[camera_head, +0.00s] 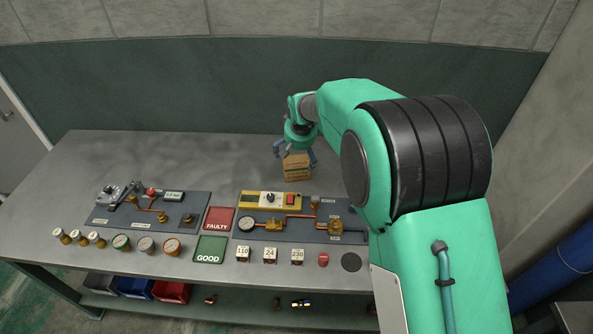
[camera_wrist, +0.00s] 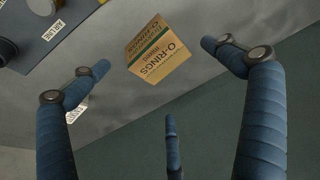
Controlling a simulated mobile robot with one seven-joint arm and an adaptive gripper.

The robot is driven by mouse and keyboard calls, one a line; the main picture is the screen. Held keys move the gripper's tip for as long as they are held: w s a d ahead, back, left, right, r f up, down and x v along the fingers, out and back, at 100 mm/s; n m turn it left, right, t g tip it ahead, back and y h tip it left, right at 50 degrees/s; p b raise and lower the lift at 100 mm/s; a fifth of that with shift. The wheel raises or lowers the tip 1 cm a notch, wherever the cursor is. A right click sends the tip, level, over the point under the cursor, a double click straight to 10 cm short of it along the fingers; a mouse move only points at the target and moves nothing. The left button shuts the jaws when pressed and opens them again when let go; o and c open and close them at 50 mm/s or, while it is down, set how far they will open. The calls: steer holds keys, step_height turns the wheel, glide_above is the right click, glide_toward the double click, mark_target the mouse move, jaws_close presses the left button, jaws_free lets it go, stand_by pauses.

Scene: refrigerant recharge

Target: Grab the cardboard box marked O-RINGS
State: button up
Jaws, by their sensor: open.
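The cardboard box marked O-RINGS (camera_head: 297,168) is small and brown and stands on the grey table behind the right-hand panel. In the wrist view the box (camera_wrist: 159,51) shows its printed label upside down and a green stripe. My gripper (camera_head: 294,151) is at the box, over its far side in the head view. In the wrist view my open gripper (camera_wrist: 157,55) has blue fingers spread on either side of the box, with a third finger below. I see no finger touching the box; the exact gap is hard to tell.
A panel with a yellow meter (camera_head: 270,201), gauge and copper pipes lies just in front of the box. A red FAULTY mat (camera_head: 219,219) and green GOOD mat (camera_head: 210,250) lie to its left. The table's back left (camera_head: 170,160) is clear.

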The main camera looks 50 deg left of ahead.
mark_target(297, 162)
steer(key=shift+b+x, duration=0.3)
steer(key=shift+x, duration=1.75)
steer(key=shift+w+f, duration=0.1)
steer(key=shift+b+x, duration=0.75)
steer(key=shift+x, duration=1.7)
steer(key=c, duration=1.6)
steer(key=shift+a+r+p, duration=0.1)
steer(key=shift+r+p, duration=1)
steer(key=shift+r, duration=4)
